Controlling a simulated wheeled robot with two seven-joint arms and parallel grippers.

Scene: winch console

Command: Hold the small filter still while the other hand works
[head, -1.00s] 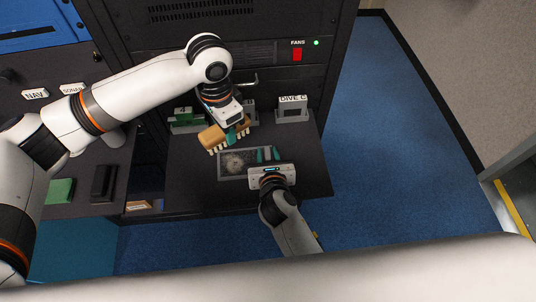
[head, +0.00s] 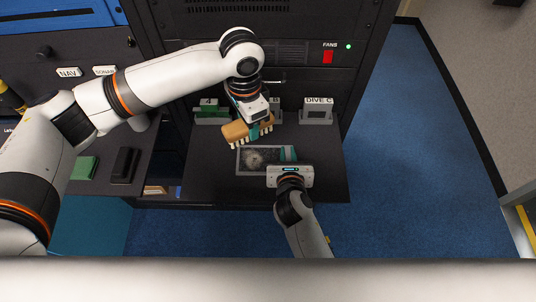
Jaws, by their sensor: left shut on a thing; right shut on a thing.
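The small filter (head: 256,159) is a flat dark-framed rectangle with a grey, dusty patch, lying on or just above the dark shelf. My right gripper (head: 289,156) is shut on its right end. A tan brush (head: 236,133) with pale bristle tufts is just above the filter in the picture. My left gripper (head: 262,128) is shut on the brush and holds it from above. The bristles are close to the filter's far edge; I cannot tell whether they touch. The filter's right end is partly hidden by my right gripper.
Grey holders stand at the back of the shelf (head: 325,190), one labelled DIVE C (head: 318,115) and one with a green piece (head: 211,115). The rack has a red FANS switch (head: 328,57) beside a lit green light. A green block (head: 84,168) and a black block (head: 125,165) lie at left.

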